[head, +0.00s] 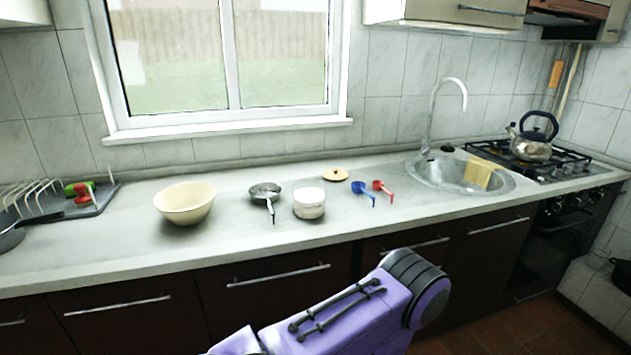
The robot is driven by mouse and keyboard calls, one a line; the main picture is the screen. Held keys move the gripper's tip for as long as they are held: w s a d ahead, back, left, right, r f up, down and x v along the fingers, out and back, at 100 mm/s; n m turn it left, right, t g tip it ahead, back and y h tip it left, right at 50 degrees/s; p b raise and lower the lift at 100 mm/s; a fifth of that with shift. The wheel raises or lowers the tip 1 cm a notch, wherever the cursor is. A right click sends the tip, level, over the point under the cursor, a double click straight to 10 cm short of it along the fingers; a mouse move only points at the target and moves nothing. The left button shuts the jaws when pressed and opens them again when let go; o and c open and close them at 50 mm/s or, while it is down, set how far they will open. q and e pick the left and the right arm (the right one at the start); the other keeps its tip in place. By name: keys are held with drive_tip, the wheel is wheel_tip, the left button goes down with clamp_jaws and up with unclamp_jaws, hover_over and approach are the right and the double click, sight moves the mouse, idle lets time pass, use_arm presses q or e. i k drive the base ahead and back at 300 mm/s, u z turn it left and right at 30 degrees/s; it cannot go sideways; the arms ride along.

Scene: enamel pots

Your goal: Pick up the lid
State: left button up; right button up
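A small round tan lid (335,174) with a dark knob lies on the counter, towards the wall and a little right of the middle. A white enamel pot (309,208) with faint markings on its side stands in front of it and to its left. The pot's top looks open and pale inside. Neither of my grippers is in view. A purple link of one of my arms shows at the bottom, in front of the cabinets and below the counter edge.
Left of the pot are a small metal pan or strainer (264,190) and a cream bowl (184,208). A blue scoop (362,189) and a red scoop (380,187) lie right of the lid. A sink (444,182) and a kettle (530,146) are farther right.

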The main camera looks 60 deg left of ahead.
sight(334, 175)
drive_tip(key=u, duration=1.25)
